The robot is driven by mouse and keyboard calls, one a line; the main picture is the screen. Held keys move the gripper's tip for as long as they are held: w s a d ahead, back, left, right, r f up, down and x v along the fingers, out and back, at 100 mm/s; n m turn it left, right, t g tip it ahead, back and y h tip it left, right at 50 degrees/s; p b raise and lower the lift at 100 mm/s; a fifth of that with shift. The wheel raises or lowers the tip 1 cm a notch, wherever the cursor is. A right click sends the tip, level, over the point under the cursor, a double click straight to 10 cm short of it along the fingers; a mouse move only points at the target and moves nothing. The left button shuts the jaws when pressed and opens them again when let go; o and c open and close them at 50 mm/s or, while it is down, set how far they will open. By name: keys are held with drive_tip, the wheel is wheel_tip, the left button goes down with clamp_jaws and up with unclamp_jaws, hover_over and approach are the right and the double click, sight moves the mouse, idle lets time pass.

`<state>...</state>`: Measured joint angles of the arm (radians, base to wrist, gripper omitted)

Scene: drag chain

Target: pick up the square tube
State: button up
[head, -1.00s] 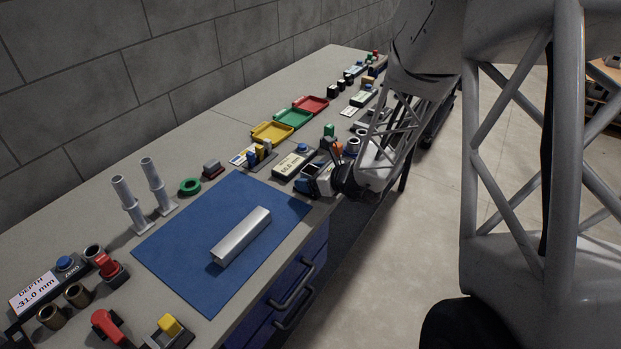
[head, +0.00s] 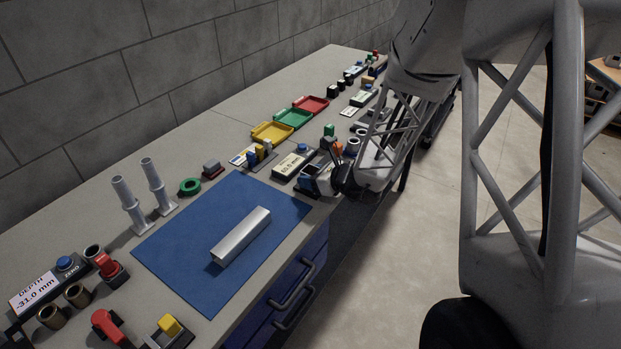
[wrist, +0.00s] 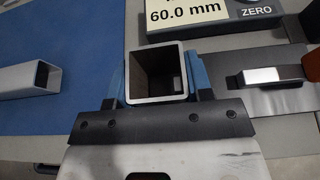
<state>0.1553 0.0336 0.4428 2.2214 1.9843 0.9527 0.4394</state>
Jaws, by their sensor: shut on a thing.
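My gripper (wrist: 160,82) is shut on a square tube (wrist: 133,75), with a blue finger on each side of it. In the wrist view I look into its open, hollow end. How far it reaches down and whether it touches the bench cannot be seen. In the head view my gripper (head: 312,178) is at the bench's front edge, beyond the blue mat (head: 190,265). A second, silver square tube (head: 240,237) lies on the mat; its open end shows in the wrist view (wrist: 42,75), apart from my gripper.
A display box (head: 293,165) reading 60.0 mm stands close behind my gripper. Yellow (head: 272,132), green (head: 293,118) and red (head: 311,105) trays lie farther along the bench. Two grey posts (head: 130,205) stand left of the mat. The mat is clear around the lying tube.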

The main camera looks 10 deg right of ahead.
sight(310, 167)
drive_tip(key=shift+r, duration=0.15)
drive_tip(key=shift+r, duration=1.65)
drive_tip(key=s+r, duration=0.1)
drive_tip(key=s, duration=1.5)
drive_tip(key=shift+d+r, duration=0.2)
drive_tip(key=shift+d, duration=0.25)
drive_tip(key=shift+w, duration=0.1)
